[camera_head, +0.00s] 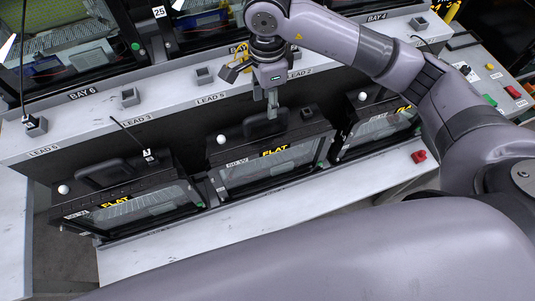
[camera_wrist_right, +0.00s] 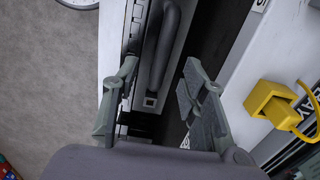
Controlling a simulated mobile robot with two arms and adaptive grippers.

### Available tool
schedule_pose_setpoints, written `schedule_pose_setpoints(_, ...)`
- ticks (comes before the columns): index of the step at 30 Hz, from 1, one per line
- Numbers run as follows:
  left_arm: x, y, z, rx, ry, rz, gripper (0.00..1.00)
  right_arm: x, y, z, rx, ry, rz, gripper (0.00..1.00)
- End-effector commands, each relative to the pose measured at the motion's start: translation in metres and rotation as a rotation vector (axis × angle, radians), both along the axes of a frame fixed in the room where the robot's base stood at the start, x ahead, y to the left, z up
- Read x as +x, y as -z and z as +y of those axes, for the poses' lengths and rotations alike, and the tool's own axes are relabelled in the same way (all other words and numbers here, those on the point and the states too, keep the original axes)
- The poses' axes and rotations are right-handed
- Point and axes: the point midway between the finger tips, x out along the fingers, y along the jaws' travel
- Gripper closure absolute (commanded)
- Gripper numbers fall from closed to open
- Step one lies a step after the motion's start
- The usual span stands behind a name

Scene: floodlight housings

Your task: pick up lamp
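Three dark floodlight lamps marked FLAT stand in a row on the pale bench: a left lamp (camera_head: 130,203), a middle lamp (camera_head: 268,165) and a right lamp (camera_head: 380,132). The left and middle lamps show a black top handle; the arm partly hides the right lamp. My right gripper (camera_head: 272,104) points down just above the middle lamp's handle (camera_head: 262,124). In the right wrist view my right gripper (camera_wrist_right: 160,82) is open, with its fingers apart on either side of the handle (camera_wrist_right: 165,45). Contact cannot be told. My left gripper is not in view.
Behind the lamps runs a white ledge (camera_head: 75,126) with LEAD labels and small dark sockets. A yellow connector (camera_head: 236,70) sits beside my right gripper; it also shows in the right wrist view (camera_wrist_right: 270,100).

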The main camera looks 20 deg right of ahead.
Motion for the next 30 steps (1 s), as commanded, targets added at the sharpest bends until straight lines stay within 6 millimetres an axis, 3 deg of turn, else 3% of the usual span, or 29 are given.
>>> schedule_pose_setpoints(8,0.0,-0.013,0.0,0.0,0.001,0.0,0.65,0.0,0.02,0.0,-0.001,0.001,0.005,0.6)
schedule_pose_setpoints(12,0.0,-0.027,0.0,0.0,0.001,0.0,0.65,0.001,0.041,0.002,-0.001,0.002,0.006,0.6)
schedule_pose_setpoints(16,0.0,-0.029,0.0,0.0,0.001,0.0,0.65,0.002,0.058,0.002,0.0,0.001,0.003,0.6)
schedule_pose_setpoints(25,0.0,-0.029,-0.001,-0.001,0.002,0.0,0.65,0.003,0.063,0.002,0.0,0.0,-0.001,0.61)
schedule_pose_setpoints(30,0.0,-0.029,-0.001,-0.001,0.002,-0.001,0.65,0.003,0.063,0.002,0.0,0.0,-0.001,0.72)
